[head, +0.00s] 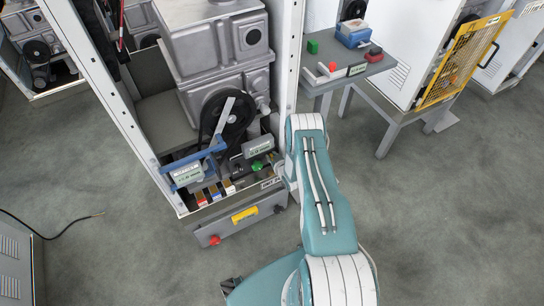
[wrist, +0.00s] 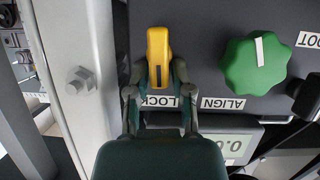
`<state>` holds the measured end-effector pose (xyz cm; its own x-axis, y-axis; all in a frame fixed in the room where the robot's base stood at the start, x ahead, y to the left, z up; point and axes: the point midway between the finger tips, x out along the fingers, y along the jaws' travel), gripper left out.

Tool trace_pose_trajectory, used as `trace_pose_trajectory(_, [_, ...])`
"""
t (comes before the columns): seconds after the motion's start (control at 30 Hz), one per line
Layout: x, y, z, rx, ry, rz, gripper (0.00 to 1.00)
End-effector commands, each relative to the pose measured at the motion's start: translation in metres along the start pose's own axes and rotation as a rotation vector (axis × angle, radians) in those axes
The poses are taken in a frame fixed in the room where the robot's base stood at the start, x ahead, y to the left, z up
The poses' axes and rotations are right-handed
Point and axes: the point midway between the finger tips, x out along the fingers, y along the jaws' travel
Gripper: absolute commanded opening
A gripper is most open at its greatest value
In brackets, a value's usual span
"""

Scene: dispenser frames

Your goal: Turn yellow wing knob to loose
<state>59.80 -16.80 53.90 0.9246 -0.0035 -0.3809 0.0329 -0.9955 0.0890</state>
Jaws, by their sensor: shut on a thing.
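The yellow wing knob (wrist: 159,50) stands upright in the wrist view, on a dark grey panel, with a dark line on its lower part. My gripper (wrist: 158,84) has one finger on each side of the knob's lower end and is shut on it. A white LOCK label (wrist: 158,101) lies just below the knob, partly covered by the fingers. The knob's base is partly hidden. In the head view my teal and white arm reaches to the machine frame; I cannot make out the gripper or the wing knob there.
A green lobed knob (wrist: 256,64) is right of the gripper, with an ALIGN label (wrist: 223,103) and a display (wrist: 236,148) below. A white post with a bolt (wrist: 80,80) stands close on the left. A side table (head: 340,72) is at upper right; the foreground floor is mostly open.

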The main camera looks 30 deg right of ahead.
Motion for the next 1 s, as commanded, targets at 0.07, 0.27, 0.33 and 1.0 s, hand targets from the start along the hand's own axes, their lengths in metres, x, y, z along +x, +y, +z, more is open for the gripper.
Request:
trace_pose_trajectory(0.07, [0.000, -0.002, 0.002, -0.043, -0.004, 0.016, 0.00])
trace_pose_trajectory(0.27, [0.000, -0.007, 0.003, -0.197, -0.005, 0.078, 0.00])
trace_pose_trajectory(0.33, [0.000, -0.008, 0.003, -0.259, -0.005, 0.104, 0.00])
trace_pose_trajectory(1.0, [0.003, -0.019, 0.012, -0.848, -0.006, 0.343, 0.00])
